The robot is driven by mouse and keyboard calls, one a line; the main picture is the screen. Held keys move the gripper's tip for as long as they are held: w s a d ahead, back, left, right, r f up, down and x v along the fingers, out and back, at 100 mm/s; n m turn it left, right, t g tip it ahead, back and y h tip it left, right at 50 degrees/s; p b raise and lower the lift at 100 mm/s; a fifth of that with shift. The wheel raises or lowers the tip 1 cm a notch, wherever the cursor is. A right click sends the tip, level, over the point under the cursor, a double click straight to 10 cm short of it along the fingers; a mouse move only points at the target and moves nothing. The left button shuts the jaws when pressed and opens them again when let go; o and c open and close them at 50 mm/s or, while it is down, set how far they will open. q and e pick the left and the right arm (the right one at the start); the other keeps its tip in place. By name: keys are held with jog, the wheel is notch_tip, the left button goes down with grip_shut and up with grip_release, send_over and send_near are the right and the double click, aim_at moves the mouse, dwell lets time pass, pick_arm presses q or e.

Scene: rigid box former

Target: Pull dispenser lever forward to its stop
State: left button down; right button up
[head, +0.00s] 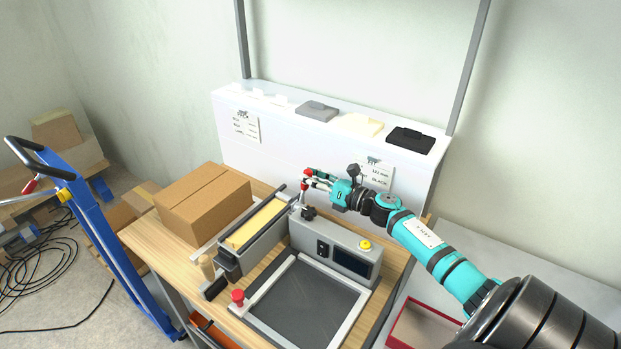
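The box-former machine stands on the wooden bench. At its back is an upright lever with a red knob (306,172), which I take to be the dispenser lever. Its lower part meets a dark base beside the grey control box (335,251). My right gripper (311,180) reaches in from the right on a teal arm, its fingertips at the lever just below the knob. The view is too small to tell whether the fingers are closed on it or only beside it. My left gripper is not in view.
A long tray with a yellowish strip (256,225) lies left of the lever. A dark plate (303,306) and a red button (238,296) are in front. A white ledge (275,102) runs behind, and a blue hand truck (108,262) stands left.

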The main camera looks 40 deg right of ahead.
grip_shut()
jog(key=shift+a, duration=0.1)
jog(key=shift+s+a+r+n+b, duration=0.1)
jog(key=shift+s+a+n+b, duration=0.15)
jog(key=shift+a+n+b, duration=0.8)
jog(key=shift+s+a+r+n+b, duration=0.1)
jog(key=shift+s+a+n+b, duration=0.2)
jog(key=shift+a+n+b, duration=0.75)
jog(key=shift+s+a+r+n+b, duration=0.1)
jog(key=shift+s+a+n+b, duration=0.35)
jog(key=shift+n, duration=1.05)
jog(key=shift+w, duration=0.2)
jog(key=o, duration=0.5)
grip_release()
jog(key=shift+o, duration=0.2)
